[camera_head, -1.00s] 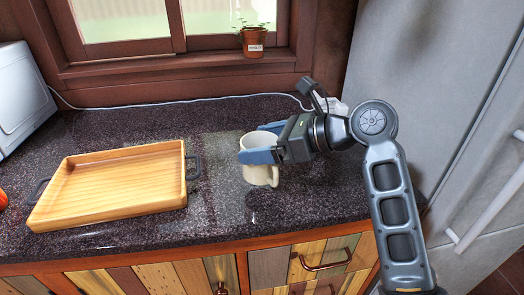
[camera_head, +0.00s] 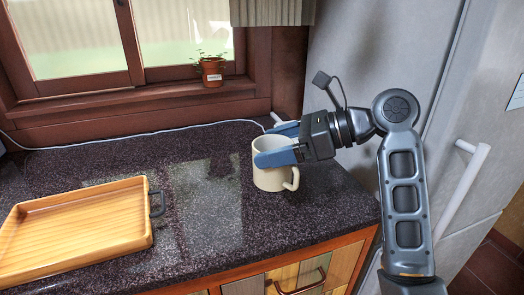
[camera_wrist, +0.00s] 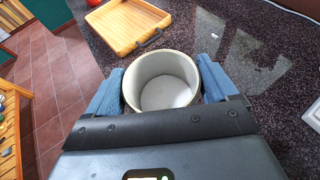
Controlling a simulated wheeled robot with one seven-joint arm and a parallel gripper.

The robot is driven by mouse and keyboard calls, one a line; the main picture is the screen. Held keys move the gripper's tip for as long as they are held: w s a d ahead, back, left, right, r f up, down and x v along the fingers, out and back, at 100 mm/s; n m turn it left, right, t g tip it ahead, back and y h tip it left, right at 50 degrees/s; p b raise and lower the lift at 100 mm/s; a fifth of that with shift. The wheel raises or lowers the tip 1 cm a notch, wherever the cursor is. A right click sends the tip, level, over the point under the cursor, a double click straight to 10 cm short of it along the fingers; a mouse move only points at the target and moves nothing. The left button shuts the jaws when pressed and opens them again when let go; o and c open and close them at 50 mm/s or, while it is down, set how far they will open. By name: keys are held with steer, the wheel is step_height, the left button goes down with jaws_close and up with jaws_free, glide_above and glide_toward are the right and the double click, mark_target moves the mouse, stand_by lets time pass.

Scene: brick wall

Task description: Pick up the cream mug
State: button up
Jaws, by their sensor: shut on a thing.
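The cream mug (camera_head: 268,179) is upright at the right part of the dark stone counter, its handle toward the lower right in the head view. My gripper (camera_head: 276,143) comes in from the right, with one blue finger on the near side of the mug and the other on the far side. In the wrist view the mug (camera_wrist: 161,84) is between both fingers, its open top and empty inside facing the camera. The gripper is shut on the mug near its rim. I cannot tell whether its base is clear of the counter.
A wooden tray (camera_head: 136,183) with dark handles lies to the left on the counter (camera_head: 205,205). A white cable runs along the back. A potted plant (camera_head: 212,72) stands on the window sill. A grey fridge (camera_head: 385,50) bounds the right side. Counter between tray and mug is clear.

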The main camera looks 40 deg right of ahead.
steer(key=shift+s+d+r, duration=0.5)
steer(key=shift+d+r, duration=0.1)
steer(key=shift+d, duration=0.15)
stand_by(1.2)
